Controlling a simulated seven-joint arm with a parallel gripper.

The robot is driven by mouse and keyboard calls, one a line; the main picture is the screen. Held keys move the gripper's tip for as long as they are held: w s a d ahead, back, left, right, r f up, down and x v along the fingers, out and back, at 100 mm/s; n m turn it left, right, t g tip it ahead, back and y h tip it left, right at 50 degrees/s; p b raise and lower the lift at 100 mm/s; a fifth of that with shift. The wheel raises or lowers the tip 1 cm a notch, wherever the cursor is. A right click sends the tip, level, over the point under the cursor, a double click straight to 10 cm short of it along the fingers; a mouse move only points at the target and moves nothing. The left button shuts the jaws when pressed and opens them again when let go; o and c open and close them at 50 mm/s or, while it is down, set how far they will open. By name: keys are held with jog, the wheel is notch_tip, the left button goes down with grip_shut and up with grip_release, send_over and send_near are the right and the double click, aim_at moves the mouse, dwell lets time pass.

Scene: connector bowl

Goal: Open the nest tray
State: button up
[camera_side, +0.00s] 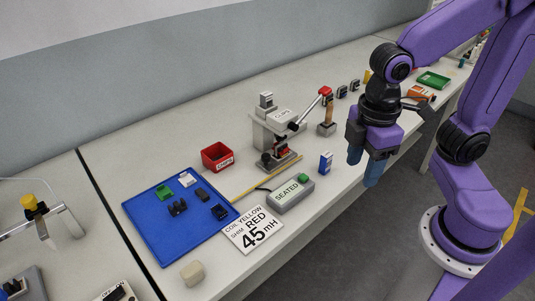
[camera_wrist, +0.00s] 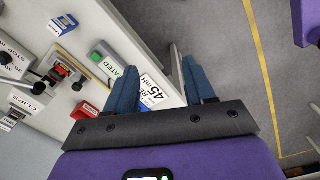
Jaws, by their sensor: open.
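The grey-white press fixture (camera_side: 275,125) labelled CLIPS stands mid-bench, with a red-tipped lever (camera_side: 325,92). What looks like its nest tray (camera_side: 283,162), a low grey part with a black knob, is at its front base; I cannot tell how far it is slid out. In the wrist view the fixture (camera_wrist: 30,100) is at the left, and the likely nest area (camera_wrist: 62,72) holds something red and dark. My gripper (camera_side: 364,168) is open and empty, with blue fingers pointing down, right of the fixture near the bench's front edge. Its fingers also show in the wrist view (camera_wrist: 160,75).
A grey SEATED box (camera_side: 291,194) with a green button, a blue-and-white box (camera_side: 325,162) and a 45 mH card (camera_side: 253,231) lie near the front. A blue tray (camera_side: 150,226) with small parts and a red bin (camera_side: 217,156) are left. A wooden-handled tool (camera_side: 328,115) stands behind.

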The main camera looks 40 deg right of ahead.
jog(key=w+a+r+h, duration=0.1)
jog(key=w+a, duration=0.2)
jog(key=w, duration=0.5)
jog(key=w+a+r+h, duration=0.1)
jog(key=w+a, duration=0.2)
jog(key=w, duration=0.5)
jog(key=g+h, duration=0.2)
send_over(266, 155)
jog(key=w+a, duration=0.3)
jog(key=a, duration=0.3)
notch_tip(266, 155, down, 4)
jog(key=shift+n, duration=0.4)
jog(key=x, duration=1.6)
jog(key=shift+s+a, duration=0.15)
jog(key=shift+a, duration=0.15)
